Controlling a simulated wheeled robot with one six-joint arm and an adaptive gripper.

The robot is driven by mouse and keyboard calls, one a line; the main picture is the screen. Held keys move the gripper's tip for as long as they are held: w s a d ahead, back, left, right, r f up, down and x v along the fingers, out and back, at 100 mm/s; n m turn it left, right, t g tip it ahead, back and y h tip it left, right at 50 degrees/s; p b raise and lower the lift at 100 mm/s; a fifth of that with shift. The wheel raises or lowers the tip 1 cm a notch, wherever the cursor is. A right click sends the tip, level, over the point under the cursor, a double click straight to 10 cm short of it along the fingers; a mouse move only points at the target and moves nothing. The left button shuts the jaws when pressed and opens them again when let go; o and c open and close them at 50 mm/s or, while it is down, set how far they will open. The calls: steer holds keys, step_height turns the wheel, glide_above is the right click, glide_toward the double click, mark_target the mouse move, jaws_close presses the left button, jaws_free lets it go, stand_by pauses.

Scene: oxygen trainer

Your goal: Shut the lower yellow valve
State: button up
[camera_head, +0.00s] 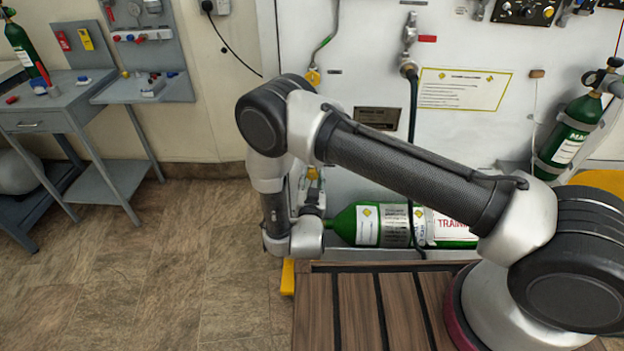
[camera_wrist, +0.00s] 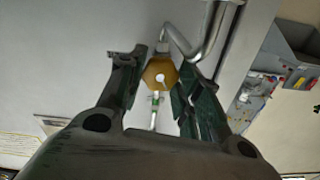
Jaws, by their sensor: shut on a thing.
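The lower yellow valve (camera_wrist: 160,74) is a yellow knob with a pale centre, on a bent metal pipe against the pale panel in the wrist view. My gripper (camera_wrist: 158,78) has one dark finger on each side of this knob and is shut on it. In the head view a little yellow of the lower valve (camera_head: 312,173) shows beside my arm, just above my gripper (camera_head: 312,188). My arm hides most of that spot. Another yellow valve (camera_head: 313,77) sits higher on the same panel, under a hose.
A green gas cylinder (camera_head: 368,224) lies low along the panel, right of my gripper. Another green cylinder (camera_head: 566,138) stands at the right. A grey workbench (camera_head: 70,105) with small parts is at the left. The floor (camera_head: 190,270) at left is clear.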

steer(key=m, duration=0.7)
stand_by(0.6)
steer(key=o, duration=1)
steer(key=shift+o, duration=0.2)
steer(key=s, duration=0.7)
steer(key=shift+s, duration=0.3)
steer(key=shift+a, duration=0.1)
